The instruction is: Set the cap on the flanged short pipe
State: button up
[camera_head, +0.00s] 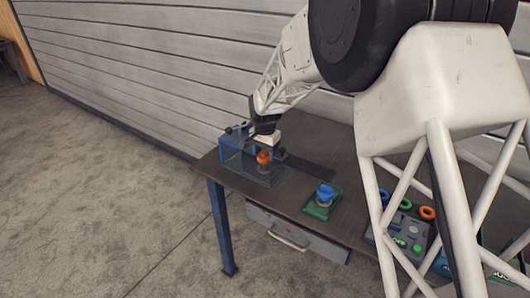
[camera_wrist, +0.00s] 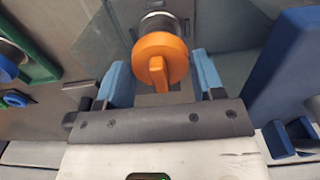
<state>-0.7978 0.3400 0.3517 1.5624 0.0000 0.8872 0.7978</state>
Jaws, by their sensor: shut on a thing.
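The orange cap (camera_wrist: 160,58), round with a raised grip bar, sits between the two blue fingers of my gripper (camera_wrist: 163,80) in the wrist view. My gripper is shut on it. A silvery cylindrical part (camera_wrist: 160,20), likely the short pipe, shows just beyond the cap. I cannot tell whether the cap is seated on it or only in front of it. In the head view, the orange cap (camera_head: 264,156) is under my gripper (camera_head: 264,143), at a blue clear-walled fixture (camera_head: 235,163) on the table. The flange is not clearly visible.
A blue knob-like part (camera_head: 325,192) stands on a green base (camera_head: 318,210) right of the fixture. A tray with coloured rings (camera_head: 427,213) lies further right, partly behind my arm. A blue block (camera_wrist: 285,70) stands close on the right in the wrist view.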

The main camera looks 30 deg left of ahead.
aim_at(265, 151)
jog(key=shift+f, duration=0.6)
dwell(0.4)
jog(key=o, duration=1)
jog(key=shift+c, duration=0.2)
jog(key=shift+d, duration=0.1)
jog(key=shift+c, duration=1.2)
jog(key=shift+r, duration=0.2)
jog(key=o, duration=0.3)
jog(key=shift+r, duration=3.35)
